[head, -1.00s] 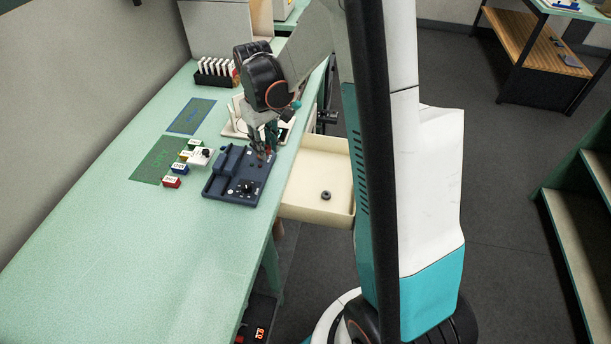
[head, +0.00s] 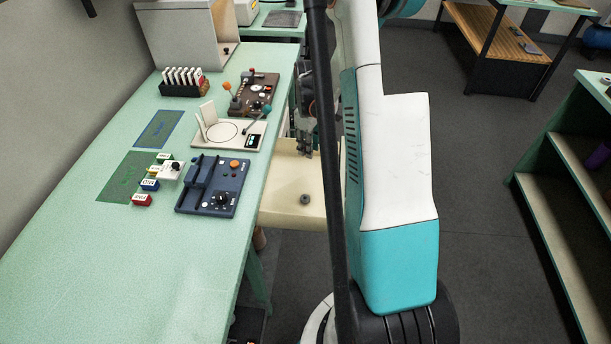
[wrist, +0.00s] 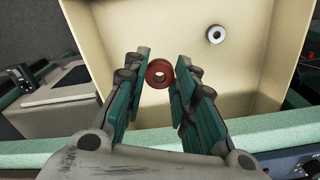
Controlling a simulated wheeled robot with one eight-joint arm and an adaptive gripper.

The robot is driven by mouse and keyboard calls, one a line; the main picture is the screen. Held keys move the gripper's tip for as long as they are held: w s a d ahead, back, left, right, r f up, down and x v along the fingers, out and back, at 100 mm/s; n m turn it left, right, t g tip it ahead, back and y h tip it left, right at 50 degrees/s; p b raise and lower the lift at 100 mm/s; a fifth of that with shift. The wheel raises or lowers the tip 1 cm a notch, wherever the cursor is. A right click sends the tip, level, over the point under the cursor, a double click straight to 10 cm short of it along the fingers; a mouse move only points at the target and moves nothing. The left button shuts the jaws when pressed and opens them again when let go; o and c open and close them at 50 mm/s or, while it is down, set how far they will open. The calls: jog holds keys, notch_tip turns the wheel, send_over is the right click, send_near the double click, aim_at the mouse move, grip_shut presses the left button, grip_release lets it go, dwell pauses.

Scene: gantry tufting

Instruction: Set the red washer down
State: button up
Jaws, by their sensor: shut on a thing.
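In the head view my gripper (head: 306,152) points down over the back part of the drawer (head: 283,214), partly hidden by my black column. The washer cannot be made out there. A grey washer (head: 305,199) lies on the drawer floor, and also shows in the wrist view (wrist: 216,34).
The green bench (head: 150,260) runs along the drawer's left. On it stand a blue device (head: 212,187) with knobs, a white plate device (head: 226,133), a brown control box (head: 258,92) and several small coloured blocks (head: 150,184). The drawer floor is otherwise mostly clear.

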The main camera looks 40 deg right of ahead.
aim_at(308, 177)
notch_tip(308, 177, down, 12)
jog(key=b, duration=0.3)
jog(key=shift+r, duration=0.1)
jog(key=o, duration=1.1)
jog(key=shift+c, duration=0.2)
notch_tip(308, 177, up, 12)
jog(key=p, duration=0.4)
